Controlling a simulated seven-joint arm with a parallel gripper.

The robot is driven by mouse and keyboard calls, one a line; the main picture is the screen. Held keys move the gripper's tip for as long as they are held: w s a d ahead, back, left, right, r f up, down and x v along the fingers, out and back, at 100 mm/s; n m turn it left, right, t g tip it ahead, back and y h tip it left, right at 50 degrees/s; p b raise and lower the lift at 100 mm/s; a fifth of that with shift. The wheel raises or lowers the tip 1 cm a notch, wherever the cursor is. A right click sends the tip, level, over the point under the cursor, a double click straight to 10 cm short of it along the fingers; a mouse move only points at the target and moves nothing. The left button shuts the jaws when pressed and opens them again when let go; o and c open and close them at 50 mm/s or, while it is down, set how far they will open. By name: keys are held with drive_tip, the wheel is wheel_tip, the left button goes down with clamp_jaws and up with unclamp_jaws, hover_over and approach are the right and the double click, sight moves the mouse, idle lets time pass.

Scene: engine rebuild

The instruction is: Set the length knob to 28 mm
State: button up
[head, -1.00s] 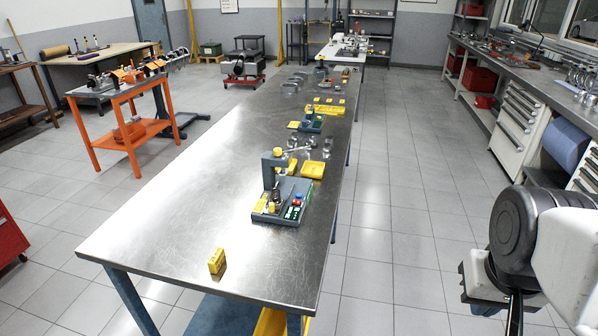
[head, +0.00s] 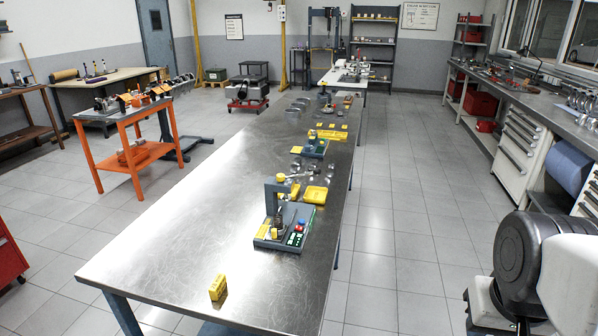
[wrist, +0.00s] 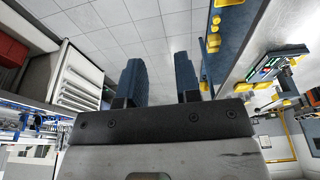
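A grey bench fixture (head: 264,243) stands on the near part of the long steel table. It has an upright column, a yellow pad and a dark green panel with red and blue buttons. I cannot make out which part is the length knob, or any scale reading. My gripper (wrist: 158,70) shows in the wrist view with its two blue fingers apart and nothing between them. A green-panelled fixture (wrist: 266,68) appears at the right of that view, apart from the fingers.
The steel table (head: 190,225) has clear room left of the near fixture. A small yellow block (head: 217,288) stands near its front edge. A yellow tray (head: 314,195) and small metal parts lie behind the near fixture. A drawer cabinet (head: 520,135) stands right, across open floor.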

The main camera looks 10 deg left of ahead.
drive_tip(key=shift+o, duration=1.1)
drive_tip(key=shift+w+a+r, duration=0.1)
drive_tip(key=shift+w+r, duration=0.1)
drive_tip(key=shift+w, duration=0.2)
drive_tip(key=shift+o, duration=0.8)
drive_tip(key=w+a+r, duration=0.2)
drive_tip(key=w+r, duration=0.1)
drive_tip(key=w, duration=0.3)
drive_tip(key=w+a+r+m, duration=0.1)
drive_tip(key=w+a+r, duration=0.2)
drive_tip(key=w, duration=0.4)
drive_tip(key=shift+w+a+g, duration=0.3)
drive_tip(key=shift+a, duration=0.05)
drive_tip(key=m+g, duration=0.2)
drive_tip(key=m, duration=0.1)
hover_over(281, 175)
wheel_tip(281, 175, down, 4)
drive_tip(key=shift+d+f, duration=0.1)
drive_tip(key=shift+f, duration=0.15)
drive_tip(key=shift+a, duration=0.2)
drive_tip(key=shift+f, duration=0.25)
drive_tip(key=shift+f, duration=3.7)
